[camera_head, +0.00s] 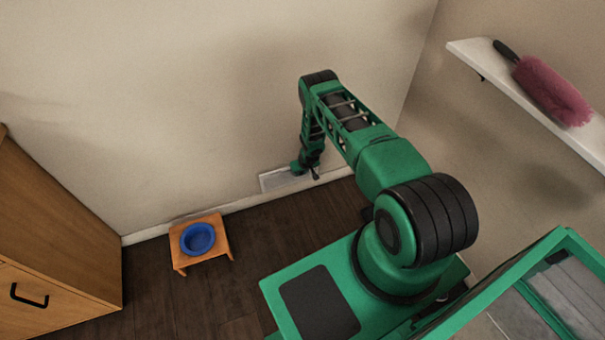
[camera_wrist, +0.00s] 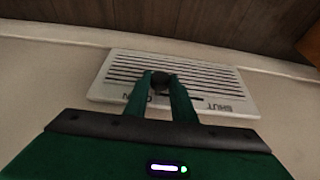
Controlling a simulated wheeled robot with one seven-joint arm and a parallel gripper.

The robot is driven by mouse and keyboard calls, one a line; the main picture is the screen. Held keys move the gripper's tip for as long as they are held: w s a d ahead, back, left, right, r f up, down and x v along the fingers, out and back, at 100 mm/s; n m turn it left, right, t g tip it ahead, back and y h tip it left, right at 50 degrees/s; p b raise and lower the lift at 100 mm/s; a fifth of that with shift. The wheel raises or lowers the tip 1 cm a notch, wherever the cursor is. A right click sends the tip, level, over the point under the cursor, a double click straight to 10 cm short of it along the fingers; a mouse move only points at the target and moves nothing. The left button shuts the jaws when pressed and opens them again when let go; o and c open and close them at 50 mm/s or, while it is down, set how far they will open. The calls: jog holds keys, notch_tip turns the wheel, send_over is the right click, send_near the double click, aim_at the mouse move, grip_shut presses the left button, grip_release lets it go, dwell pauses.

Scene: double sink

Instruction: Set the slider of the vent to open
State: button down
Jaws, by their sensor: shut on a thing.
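The vent (camera_head: 278,180) is a pale plate low on the back wall, near the floor. In the wrist view the vent (camera_wrist: 212,75) appears upside down, with dark slats and the labels OPEN on the left and SHUT on the right. My fingers partly cover the OPEN label. The dark round slider knob (camera_wrist: 160,78) sits between my fingertips, at the OPEN side. My gripper (camera_wrist: 161,90) is shut on the knob. In the head view my gripper (camera_head: 306,172) is at the vent's right part, and the knob cannot be made out there.
A small wooden stand (camera_head: 183,262) with a blue bowl (camera_head: 198,238) is on the dark floor (camera_head: 270,225) left of my base. A wooden cabinet (camera_head: 50,235) stands at the far left. A white shelf (camera_head: 490,60) with a pink duster (camera_head: 550,90) is at upper right.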

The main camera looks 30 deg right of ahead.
jog(key=c, duration=1.7)
grip_release()
jog(key=shift+d, duration=0.4)
jog(key=shift+o, duration=1.2)
jog(key=shift+a, duration=0.15)
jog(key=v, duration=1)
jog(key=shift+s+r, duration=0.2)
jog(key=shift+r, duration=0.05)
